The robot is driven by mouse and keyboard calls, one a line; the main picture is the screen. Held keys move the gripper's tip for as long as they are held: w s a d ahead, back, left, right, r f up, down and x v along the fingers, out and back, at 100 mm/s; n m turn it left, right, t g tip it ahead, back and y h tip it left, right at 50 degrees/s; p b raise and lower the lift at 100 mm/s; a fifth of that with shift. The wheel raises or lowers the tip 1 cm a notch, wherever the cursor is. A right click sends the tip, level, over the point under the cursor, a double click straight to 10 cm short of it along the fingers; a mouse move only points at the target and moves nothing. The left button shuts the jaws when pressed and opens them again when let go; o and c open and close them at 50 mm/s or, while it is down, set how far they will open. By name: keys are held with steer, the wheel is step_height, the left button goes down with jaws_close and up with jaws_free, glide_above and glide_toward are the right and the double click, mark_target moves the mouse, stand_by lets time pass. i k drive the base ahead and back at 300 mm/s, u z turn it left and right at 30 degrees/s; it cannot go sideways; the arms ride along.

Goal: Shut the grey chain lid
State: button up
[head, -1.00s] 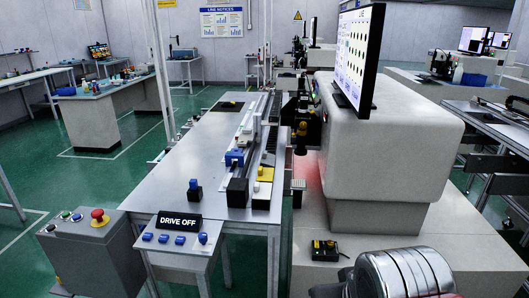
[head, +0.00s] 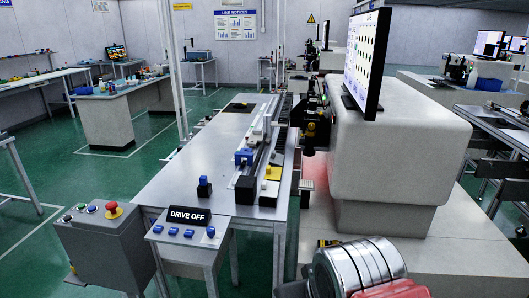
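A long, narrow rail and channel assembly runs along the right side of the grey table (head: 215,145) in the head view. It has a pale grey strip (head: 262,128) and a dark channel beside it. I cannot tell for sure which strip is the chain lid, or whether it is open or shut. A blue block (head: 243,156), a black block (head: 245,189) and a yellow block (head: 272,173) sit along the assembly. My gripper is not in view. Only a ribbed metal part of my arm shows at the bottom right, well apart from the assembly.
A large pale machine housing (head: 395,150) with a black monitor (head: 366,62) stands right of the table. A "DRIVE OFF" sign (head: 190,216) and blue switches mark the near end. A grey control box (head: 100,245) with a red button stands left. Green floor is free at left.

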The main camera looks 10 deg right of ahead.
mark_target(276, 158)
steer(key=z, duration=0.05)
steer(key=i, duration=1)
steer(key=u, duration=0.05)
